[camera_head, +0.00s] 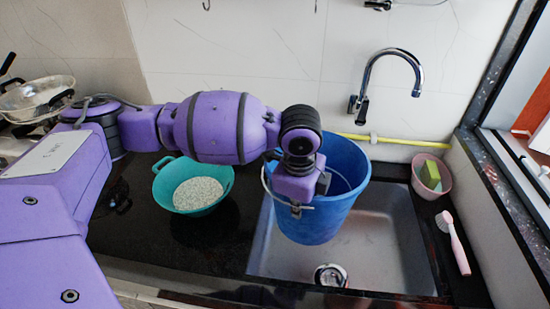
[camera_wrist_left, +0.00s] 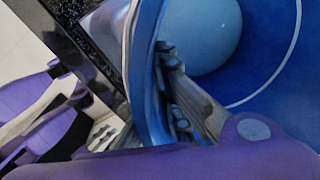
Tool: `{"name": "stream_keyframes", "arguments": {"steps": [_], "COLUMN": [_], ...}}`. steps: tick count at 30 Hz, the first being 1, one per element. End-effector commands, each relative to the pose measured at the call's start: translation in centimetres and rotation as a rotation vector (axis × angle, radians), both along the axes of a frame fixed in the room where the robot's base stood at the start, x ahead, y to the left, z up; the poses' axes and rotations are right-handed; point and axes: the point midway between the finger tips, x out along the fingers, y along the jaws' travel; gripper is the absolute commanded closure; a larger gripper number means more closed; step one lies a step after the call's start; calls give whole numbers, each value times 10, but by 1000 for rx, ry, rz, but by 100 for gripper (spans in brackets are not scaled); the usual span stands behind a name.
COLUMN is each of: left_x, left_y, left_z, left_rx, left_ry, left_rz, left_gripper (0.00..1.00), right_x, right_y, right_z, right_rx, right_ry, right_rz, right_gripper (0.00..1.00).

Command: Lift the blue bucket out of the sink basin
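The blue bucket (camera_head: 335,210) is upright in or above the sink basin (camera_head: 380,265). I cannot tell whether its bottom touches the basin floor. A thin wire handle with a grip hangs at its near left side. My left gripper (camera_head: 298,207) is at the near left rim of the bucket, its fingertips mostly hidden in the head view. In the left wrist view, the gripper fingers (camera_wrist_left: 178,95) are at the bucket wall (camera_wrist_left: 148,65) and look closed on its rim, with the bucket's inside (camera_wrist_left: 265,60) to the right. My right gripper is not seen.
A teal colander (camera_head: 198,207) with white grains stands on the dark counter left of the sink. The faucet (camera_head: 390,60) rises behind. A pink bowl (camera_head: 432,185) with sponges and a pink brush (camera_head: 455,248) lie to the right. A metal pan (camera_head: 38,98) is far left.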

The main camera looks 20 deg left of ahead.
Motion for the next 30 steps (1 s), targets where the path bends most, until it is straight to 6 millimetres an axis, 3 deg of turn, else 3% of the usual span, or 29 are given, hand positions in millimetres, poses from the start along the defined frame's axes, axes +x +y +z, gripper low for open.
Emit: {"name": "stream_keyframes", "arguments": {"steps": [10, 30], "left_x": [2, 2], "left_y": [-1, -1], "left_z": [31, 87], "left_rx": [-1, -2], "left_ry": [-9, -12], "left_rz": [0, 1], "left_gripper": [100, 100], "right_x": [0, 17], "right_y": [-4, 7], "right_z": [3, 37], "right_rx": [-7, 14], "right_ry": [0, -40], "right_rz": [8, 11], "right_gripper": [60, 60]}}
